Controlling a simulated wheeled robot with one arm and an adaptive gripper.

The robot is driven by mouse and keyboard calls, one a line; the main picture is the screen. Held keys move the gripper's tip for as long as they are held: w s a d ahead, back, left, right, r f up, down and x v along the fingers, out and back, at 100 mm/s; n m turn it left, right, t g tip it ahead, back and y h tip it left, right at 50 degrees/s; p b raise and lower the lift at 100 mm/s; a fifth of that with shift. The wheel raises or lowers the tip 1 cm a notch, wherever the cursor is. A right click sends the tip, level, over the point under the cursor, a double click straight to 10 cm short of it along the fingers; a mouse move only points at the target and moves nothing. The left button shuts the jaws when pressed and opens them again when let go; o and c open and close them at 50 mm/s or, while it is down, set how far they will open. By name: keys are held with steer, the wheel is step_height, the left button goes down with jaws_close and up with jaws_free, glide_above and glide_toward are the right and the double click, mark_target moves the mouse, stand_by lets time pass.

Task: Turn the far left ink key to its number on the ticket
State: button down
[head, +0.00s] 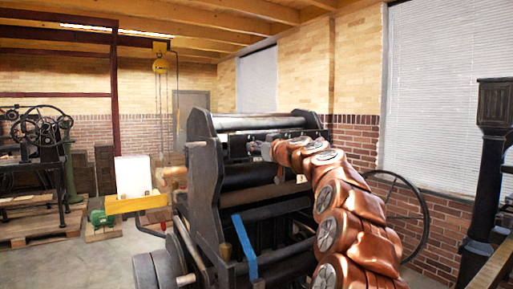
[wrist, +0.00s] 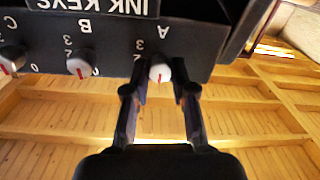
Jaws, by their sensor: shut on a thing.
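The key bar (wrist: 110,45) shows upside down in the wrist view, with an "INK KEYS" plate and letters A, B and C. Key A (wrist: 160,70) is a pale knob with a red mark, between my fingertips. The mark points down in the picture. My gripper (wrist: 159,82) is shut on this knob, one finger on each side. In the head view my gripper (head: 264,150) is at the press, and the knob there is too small to tell. Digits beside key A are partly readable. I see no readable ticket.
Key B (wrist: 80,67) and another knob (wrist: 9,60) sit left of key A in the wrist view. The press (head: 205,185) has dark side frames and rollers. A large wheel (head: 420,215) stands at its right.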

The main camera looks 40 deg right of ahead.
steer(key=shift+m, duration=0.5)
steer(key=shift+m+h+p, duration=0.4)
steer(key=shift+m+p, duration=4.75)
steer(key=shift+m, duration=6.55)
steer(key=shift+f, duration=0.15)
steer(key=c, duration=1)
jaws_free()
steer(key=shift+o, duration=0.2)
